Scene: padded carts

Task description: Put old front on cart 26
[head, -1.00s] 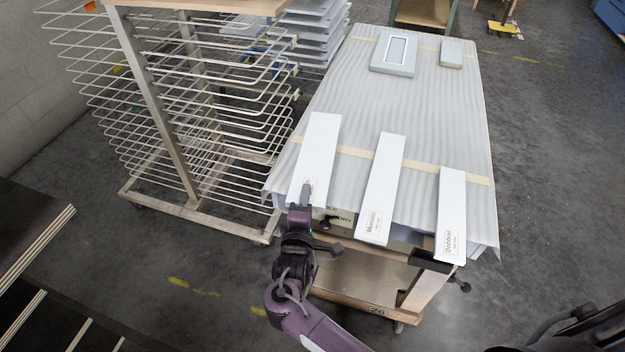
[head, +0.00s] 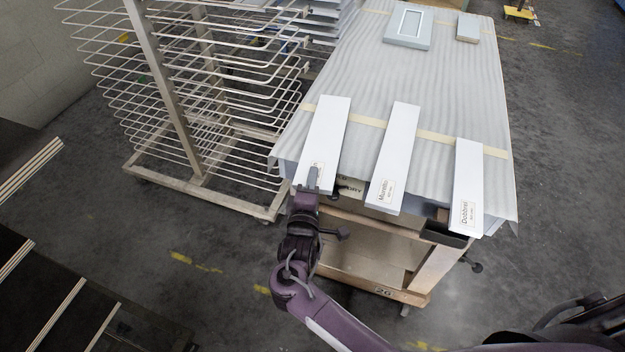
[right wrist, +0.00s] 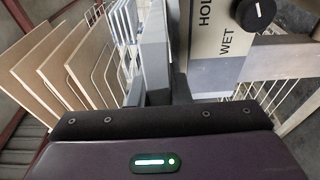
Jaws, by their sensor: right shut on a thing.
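Cart 26 (head: 383,292) carries its number on the low wooden edge and has a grey padded, rippled top (head: 450,85). Three white fronts lie across its near edge: a left one (head: 328,130), a middle one (head: 398,150) and a right one (head: 467,180). The middle and right ones bear printed labels; the left one's label is mostly hidden by my gripper. My right gripper (head: 313,180) is shut on the near end of the left front. In the right wrist view the jaws (right wrist: 160,95) close on a thin grey edge (right wrist: 155,50). I cannot tell which front is the old one.
A framed grey panel (head: 408,27) and a small block (head: 468,27) lie at the cart's far end. A wire drying rack (head: 160,95) stands close on the left. A "HOLD WET" sign with a black knob (right wrist: 255,14) shows in the right wrist view. Open floor lies right.

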